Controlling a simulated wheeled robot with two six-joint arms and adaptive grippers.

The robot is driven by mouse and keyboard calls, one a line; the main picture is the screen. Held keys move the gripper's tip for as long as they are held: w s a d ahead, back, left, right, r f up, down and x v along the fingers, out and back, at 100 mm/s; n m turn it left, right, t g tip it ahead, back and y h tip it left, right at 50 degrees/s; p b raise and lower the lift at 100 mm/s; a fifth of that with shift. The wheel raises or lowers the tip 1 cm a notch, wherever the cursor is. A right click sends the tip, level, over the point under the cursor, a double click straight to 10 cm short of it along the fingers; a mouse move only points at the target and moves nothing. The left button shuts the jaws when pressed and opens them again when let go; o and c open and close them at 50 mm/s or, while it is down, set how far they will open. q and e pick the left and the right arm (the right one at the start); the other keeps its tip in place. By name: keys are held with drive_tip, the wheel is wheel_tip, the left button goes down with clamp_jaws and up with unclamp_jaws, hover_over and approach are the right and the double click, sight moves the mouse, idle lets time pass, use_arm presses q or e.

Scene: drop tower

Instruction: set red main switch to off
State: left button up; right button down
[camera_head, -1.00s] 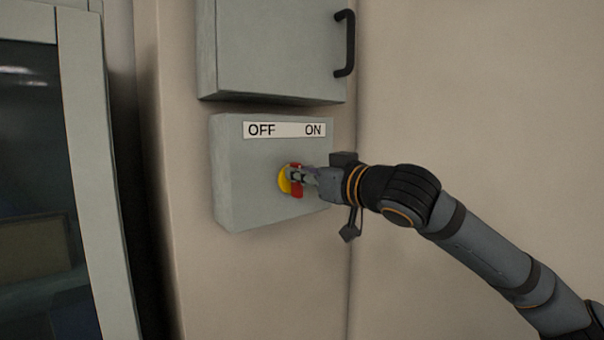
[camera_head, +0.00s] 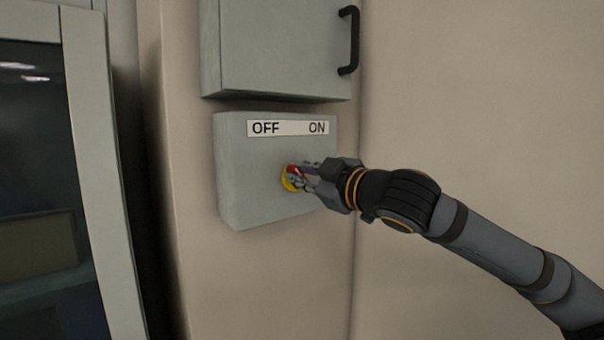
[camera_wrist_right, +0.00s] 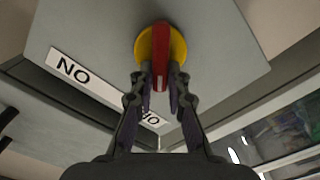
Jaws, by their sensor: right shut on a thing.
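The red main switch (camera_head: 291,169) is a red bar handle on a round yellow disc (camera_head: 287,184), on the front of a grey box. A white label (camera_head: 288,128) above it reads OFF at left and ON at right. My right gripper (camera_head: 303,174) is at the switch and partly covers it. In the right wrist view the red handle (camera_wrist_right: 160,45) stands between the two fingers of my right gripper (camera_wrist_right: 161,80), which are shut on it. In the head view the handle's visible end points to the upper left, towards the OFF side. My left gripper is not in view.
A grey cabinet (camera_head: 275,50) with a black handle (camera_head: 348,40) is just above the switch box (camera_head: 245,190). A glass-fronted frame (camera_head: 95,150) stands at the left. The wall right of the box is bare.

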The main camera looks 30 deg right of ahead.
drive_tip(key=shift+n, duration=0.4)
drive_tip(key=c, duration=1.3)
unclamp_jaws()
